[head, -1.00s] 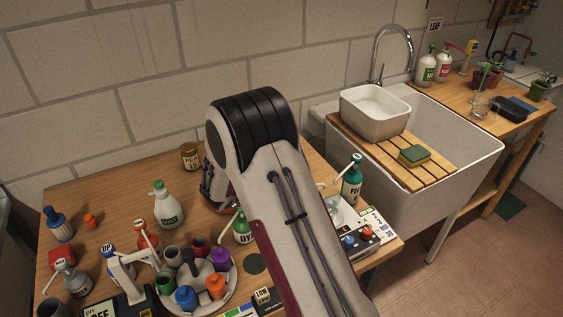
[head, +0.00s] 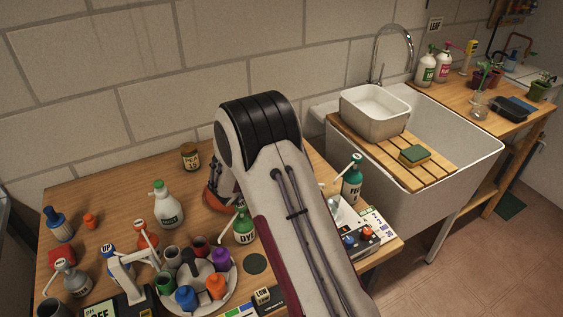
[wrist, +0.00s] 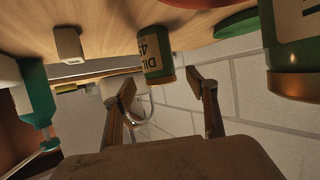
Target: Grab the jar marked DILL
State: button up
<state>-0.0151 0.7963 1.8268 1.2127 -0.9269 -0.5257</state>
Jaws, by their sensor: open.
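The jar marked DILL (wrist: 157,58) hangs upside down in the wrist view, with a green and cream label and a gold-brown end. The letters DIL and a 4 show on it. In the head view a small brown jar (head: 190,157) with a pale label stands at the back of the table near the wall; its lettering is too small to read. My gripper (wrist: 164,80) is open and empty. The jar appears between its two fingers, at or beyond the tips, with gaps on both sides. In the head view my arm hides most of the gripper.
A round tray (head: 232,297) holds several coloured cups at the front. A green pump bottle (head: 352,180) stands at the table's right. A large labelled container (wrist: 294,50) looms at right in the wrist view.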

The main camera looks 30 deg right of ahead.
jog(key=shift+x, duration=2.45)
jog(key=shift+f, duration=0.15)
jog(key=c, duration=1.3)
